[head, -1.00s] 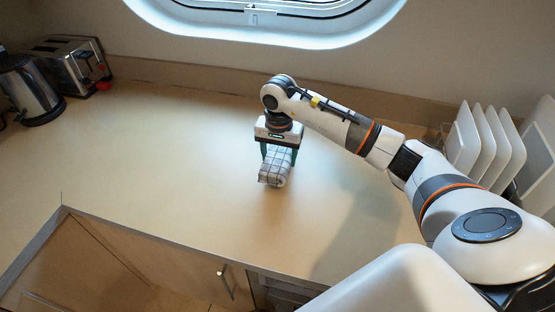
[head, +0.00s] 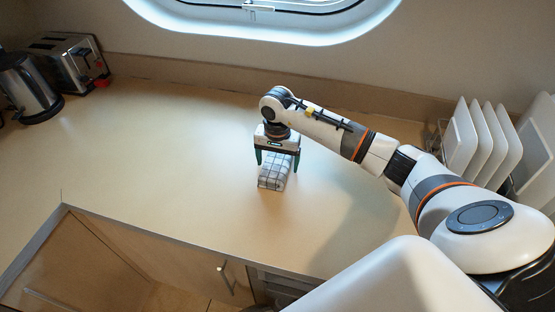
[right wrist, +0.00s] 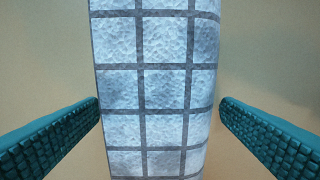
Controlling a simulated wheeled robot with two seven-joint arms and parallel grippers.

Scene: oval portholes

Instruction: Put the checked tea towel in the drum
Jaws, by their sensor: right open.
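The checked tea towel (head: 273,172), white with grey lines and folded or rolled into a small bundle, lies on the worktop in the head view. My right gripper (head: 277,160) is above it, pointing down, with its green fingers apart on either side of the towel. In the right wrist view the towel (right wrist: 155,90) fills the middle, and the open fingers (right wrist: 160,115) stand to its left and right with a gap on each side. The drum is not seen in these frames. My left gripper is not in view.
A kettle (head: 30,88) and a toaster (head: 70,62) stand at the back left. A rack with white plates (head: 475,140) stands at the right. The worktop (head: 150,150) left of the towel is clear. Its front edge (head: 150,235) runs above wooden cupboard doors (head: 90,265).

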